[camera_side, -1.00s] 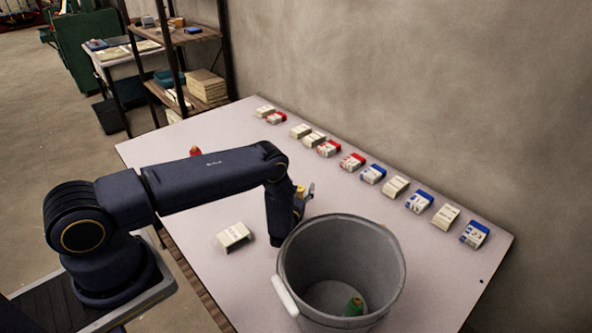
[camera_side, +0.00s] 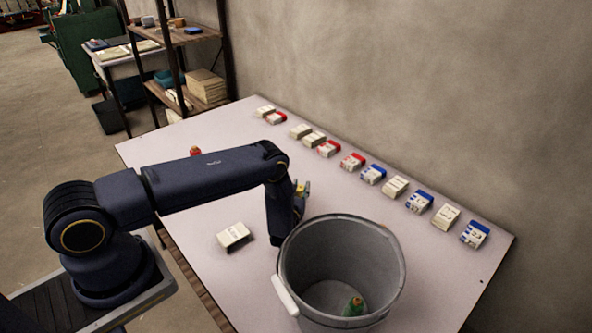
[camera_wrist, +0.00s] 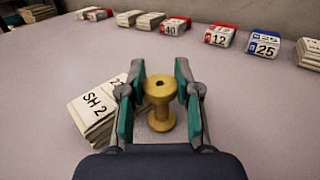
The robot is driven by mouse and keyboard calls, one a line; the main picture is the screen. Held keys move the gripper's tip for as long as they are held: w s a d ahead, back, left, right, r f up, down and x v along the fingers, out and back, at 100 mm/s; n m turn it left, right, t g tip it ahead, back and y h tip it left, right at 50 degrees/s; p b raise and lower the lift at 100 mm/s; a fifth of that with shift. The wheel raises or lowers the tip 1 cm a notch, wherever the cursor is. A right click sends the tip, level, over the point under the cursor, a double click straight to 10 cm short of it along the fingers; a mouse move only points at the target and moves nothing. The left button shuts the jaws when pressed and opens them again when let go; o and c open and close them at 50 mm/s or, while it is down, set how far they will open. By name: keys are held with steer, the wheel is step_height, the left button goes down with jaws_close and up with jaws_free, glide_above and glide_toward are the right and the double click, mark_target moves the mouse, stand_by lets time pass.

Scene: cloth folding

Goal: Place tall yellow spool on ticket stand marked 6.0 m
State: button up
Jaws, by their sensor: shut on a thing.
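A yellow spool (camera_wrist: 161,116) with a wide top and bottom stands upright between my fingers in the wrist view. My gripper (camera_wrist: 160,92) is shut on it. In the side view my gripper (camera_side: 301,190) is mostly hidden behind my arm, low over the table, and only a little of the yellow spool shows there. A row of ticket blocks (camera_side: 352,162) in cream, red and blue runs along the wall. In the wrist view some read 40 (camera_wrist: 175,26), 12 (camera_wrist: 220,36) and 25 (camera_wrist: 264,46). I cannot make out a 6.0 m mark.
A cream block marked SH 2 (camera_wrist: 95,108) lies close left of my gripper in the wrist view. A large grey bucket (camera_side: 390,255) with a green item (camera_side: 354,306) inside stands near my gripper. A small red item (camera_side: 195,150) is behind my arm.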

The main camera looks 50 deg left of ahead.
mark_target(300, 187)
step_height(300, 187, up, 3)
steer(key=shift+r, duration=0.15)
steer(key=s+d+r, duration=0.3)
steer(key=s+r, duration=0.6)
steer(key=s, duration=0.4)
steer(key=shift+s+a+f, duration=0.5)
steer(key=shift+s+a, duration=1.15)
steer(key=shift+s, duration=4.95)
step_height(300, 187, down, 7)
steer(key=shift+d+f, duration=0.1)
steer(key=shift+d, duration=0.05)
steer(key=shift+f, duration=0.2)
